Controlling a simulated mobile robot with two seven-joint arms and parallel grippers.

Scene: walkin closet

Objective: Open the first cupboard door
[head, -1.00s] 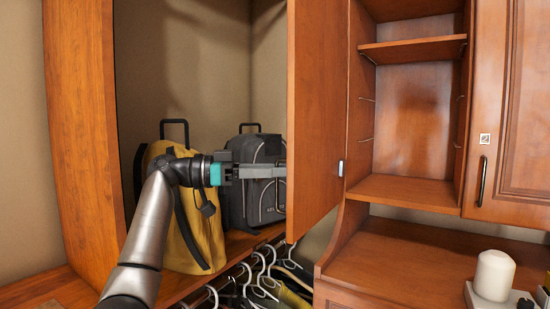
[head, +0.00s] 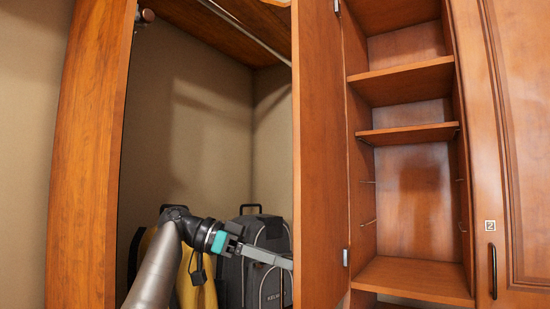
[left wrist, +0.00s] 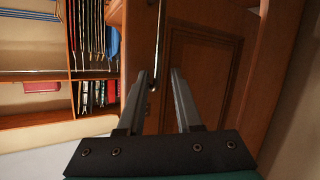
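The first cupboard door (head: 322,150) stands swung open toward me, with its inner face showing and the shelves beside it exposed. Its panelled front shows in the left wrist view (left wrist: 202,75), with a thin upright handle (left wrist: 158,40). My left gripper (head: 290,264) reaches from the left to the door's front side; the door edge hides its tips in the head view. In the wrist view its two fingers (left wrist: 157,76) are apart, with the handle seen in line with the gap. I cannot tell whether they touch it. My right gripper is not in view.
A second closed door (head: 530,130) with a dark handle (head: 492,271) is at the right. Open shelves (head: 415,278) lie between the doors. A grey backpack (head: 265,235) and a yellow bag (head: 195,285) stand behind my left arm. A rail (head: 245,30) crosses above.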

